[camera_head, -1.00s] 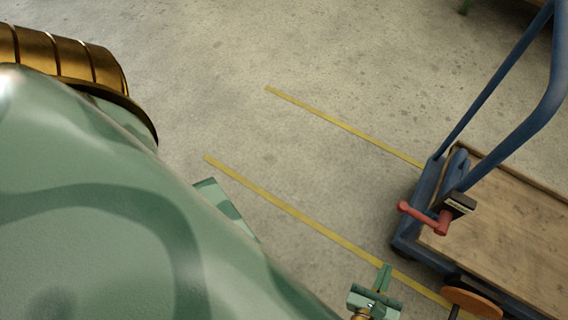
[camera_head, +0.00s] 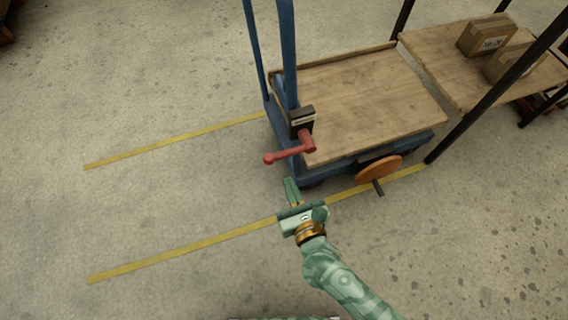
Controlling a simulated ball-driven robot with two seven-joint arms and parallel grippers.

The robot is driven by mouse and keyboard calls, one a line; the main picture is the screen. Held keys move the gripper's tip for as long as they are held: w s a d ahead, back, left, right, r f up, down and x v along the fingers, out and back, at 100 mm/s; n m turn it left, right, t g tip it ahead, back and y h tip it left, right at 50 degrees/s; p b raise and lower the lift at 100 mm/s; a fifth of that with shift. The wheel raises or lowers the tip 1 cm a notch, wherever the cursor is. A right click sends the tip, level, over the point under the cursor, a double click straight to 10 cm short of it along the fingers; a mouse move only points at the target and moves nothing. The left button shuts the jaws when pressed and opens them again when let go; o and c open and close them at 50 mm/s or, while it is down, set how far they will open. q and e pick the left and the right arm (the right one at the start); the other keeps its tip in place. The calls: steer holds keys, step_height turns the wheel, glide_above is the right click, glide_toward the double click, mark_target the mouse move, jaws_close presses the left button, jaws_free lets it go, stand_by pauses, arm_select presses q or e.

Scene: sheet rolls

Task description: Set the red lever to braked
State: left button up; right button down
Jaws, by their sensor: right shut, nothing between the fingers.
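The red lever (camera_head: 287,153) is mounted on a dark block (camera_head: 302,119) at the near left corner of a blue cart. Its arm points left and slightly down, ending in a round red knob. My right gripper (camera_head: 290,184) is shut and empty. In the picture it is just below the lever, with a visible gap between them. Its green arm comes up from the lower right. My left gripper is not in view.
The cart has a wooden deck (camera_head: 365,98) and a blue push handle (camera_head: 287,45). An orange disc (camera_head: 378,170) sits at its near side. A shelf (camera_head: 433,60) with cardboard boxes (camera_head: 487,35) stands at the right. Yellow floor lines (camera_head: 180,248) run left over clear concrete.

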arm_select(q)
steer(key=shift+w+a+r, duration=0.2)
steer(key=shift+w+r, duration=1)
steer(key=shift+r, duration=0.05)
arm_select(e)
steer(key=shift+w+a+r, duration=0.25)
steer(key=shift+w+r, duration=0.3)
steer(key=shift+w, duration=0.15)
steer(key=shift+w+a+r, duration=0.2)
steer(key=shift+w+r, duration=0.3)
steer(key=shift+w, duration=0.2)
steer(key=shift+w+a+r, duration=0.25)
steer(key=shift+w+r, duration=0.3)
steer(key=shift+w, duration=0.15)
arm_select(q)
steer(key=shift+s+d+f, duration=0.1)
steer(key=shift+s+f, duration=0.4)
arm_select(e)
steer(key=shift+a+r+m, duration=0.1)
steer(key=shift+r+m, duration=0.2)
steer(key=shift+m, duration=0.2)
